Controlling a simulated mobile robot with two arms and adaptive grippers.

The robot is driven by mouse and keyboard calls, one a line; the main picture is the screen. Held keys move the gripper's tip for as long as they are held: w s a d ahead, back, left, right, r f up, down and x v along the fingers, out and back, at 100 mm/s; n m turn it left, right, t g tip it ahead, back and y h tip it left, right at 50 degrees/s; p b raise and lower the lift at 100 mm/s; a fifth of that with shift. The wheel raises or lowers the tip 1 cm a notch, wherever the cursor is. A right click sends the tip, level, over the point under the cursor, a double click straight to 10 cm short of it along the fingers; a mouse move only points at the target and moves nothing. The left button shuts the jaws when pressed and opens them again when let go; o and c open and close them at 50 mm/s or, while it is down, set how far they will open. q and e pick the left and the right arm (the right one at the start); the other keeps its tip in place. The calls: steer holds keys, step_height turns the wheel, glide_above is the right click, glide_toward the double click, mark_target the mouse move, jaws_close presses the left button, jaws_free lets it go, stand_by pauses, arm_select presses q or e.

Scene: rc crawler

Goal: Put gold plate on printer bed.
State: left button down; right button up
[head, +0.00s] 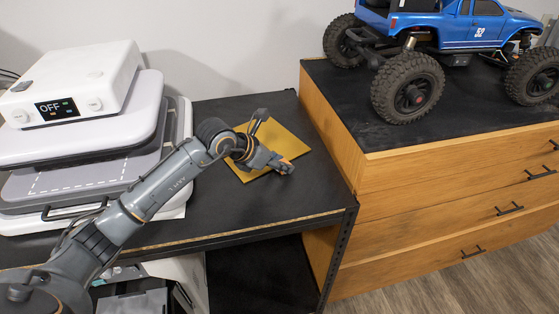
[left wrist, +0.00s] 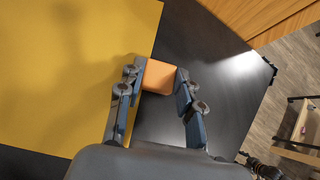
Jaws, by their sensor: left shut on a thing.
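The gold plate (head: 298,146) lies on the black table in the head view, partly hidden by my left gripper. It also fills the left of the left wrist view (left wrist: 60,80). My left gripper (head: 284,166) is over the plate's near right edge. In the left wrist view its fingers (left wrist: 158,82) are shut on an orange tab (left wrist: 160,75) at that edge, which looks joined to the plate. The printer bed (head: 75,182), grey with a white dashed outline, is at the left under the printer's raised white upper part (head: 100,125). My right gripper is not in view.
The printer's control box (head: 70,85) reads OFF. A wooden drawer cabinet (head: 420,175) stands right of the table and rises above it, with a blue crawler truck (head: 440,45) on top. Bare black tabletop (head: 225,215) lies between printer and cabinet.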

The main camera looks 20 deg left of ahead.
arm_select(q)
steer(key=c, duration=1.3)
jaws_free()
steer(key=shift+f, duration=0.1)
steer(key=o, duration=0.4)
